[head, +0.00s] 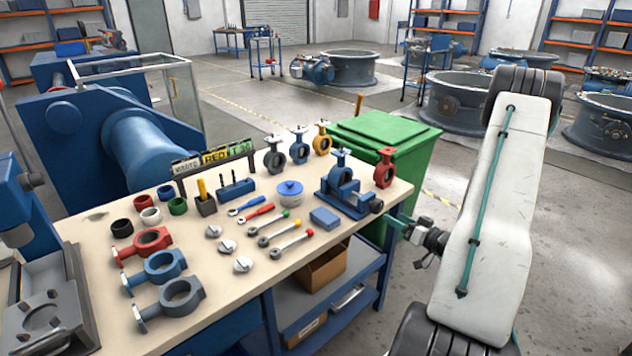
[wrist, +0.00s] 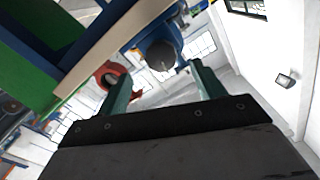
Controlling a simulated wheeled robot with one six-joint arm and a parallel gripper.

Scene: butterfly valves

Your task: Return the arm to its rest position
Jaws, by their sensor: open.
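My gripper (head: 402,224) is at the right edge of the workbench (head: 95,300), beside the blue vise (head: 345,200). Its teal fingers stand apart with nothing between them in the wrist view (wrist: 158,68). My white upper arm (head: 505,190) extends along the right side of the head view. The vise holds a blue valve body (head: 341,160). In the wrist view the vise's dark round end (wrist: 163,55) shows beyond the fingers. A red valve (head: 385,168) stands upright at the bench edge and also shows left in the wrist view (wrist: 107,72). Contact between gripper and bench cannot be told.
A green bin (head: 385,128) stands behind the bench's right end. Red, blue and grey valve bodies, caps, wrenches and a sign (head: 215,158) cover the bench. Large grey valve rings (head: 460,105) stand on the floor behind.

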